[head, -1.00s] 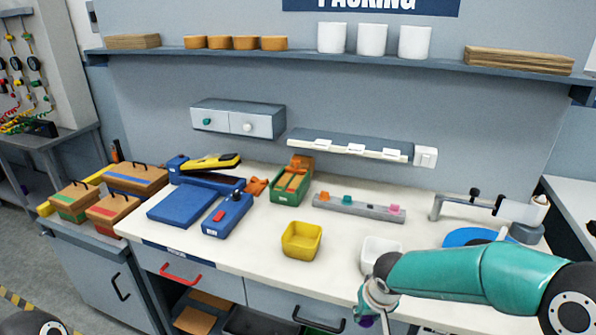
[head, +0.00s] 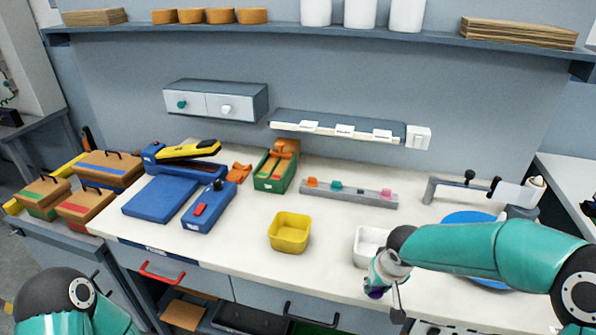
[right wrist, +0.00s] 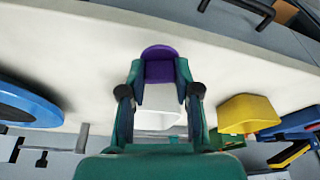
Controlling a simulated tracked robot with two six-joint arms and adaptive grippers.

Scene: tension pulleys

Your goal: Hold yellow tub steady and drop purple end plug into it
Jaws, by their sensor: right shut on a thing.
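The yellow tub (head: 287,244) stands upright and looks empty on the white bench top, near its front edge, in the middle of the head view. It also shows at the right of the right wrist view (right wrist: 246,110). My right gripper (head: 381,284) is over the bench's front edge, to the right of the tub and apart from it. It is shut on the purple end plug (right wrist: 159,64), which shows between the fingertips in the right wrist view; only a bit of it shows in the head view (head: 376,293). Only a link of my left arm shows, at bottom left; its gripper is out of view.
A white tub (head: 362,249) stands just behind my right gripper. A blue round plate (head: 470,218) lies to the right, partly behind my right arm. A grey rail (head: 348,197) with coloured pieces and a green holder (head: 272,173) are behind the yellow tub. Bench around the yellow tub is clear.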

